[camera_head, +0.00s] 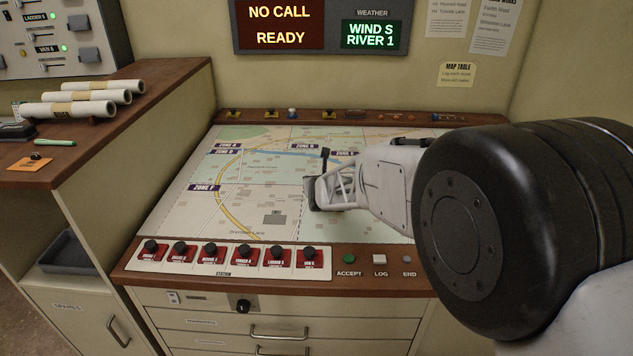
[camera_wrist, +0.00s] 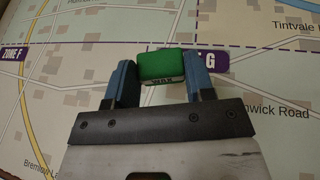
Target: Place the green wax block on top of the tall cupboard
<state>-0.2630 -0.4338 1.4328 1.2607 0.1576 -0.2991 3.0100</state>
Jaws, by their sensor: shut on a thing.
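My gripper (camera_head: 320,190) is over the map table, left of my wrist in the head view. In the wrist view my gripper (camera_wrist: 162,76) has its two blue fingers on either side of a green wax block (camera_wrist: 161,64), shut on it. The block has a pale lettered band on its near side. I cannot make the block out in the head view, where the gripper hides it. A wood-topped cupboard (camera_head: 96,136), higher than the map table, stands at the left; it appears to be the tall cupboard.
Rolled charts (camera_head: 66,109), a green pen (camera_head: 55,142) and an orange note (camera_head: 30,163) lie on the cupboard top; its right part is bare. Black-knobbed station markers (camera_head: 210,252) line the map table's front. Small items line its back ledge (camera_head: 400,117).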

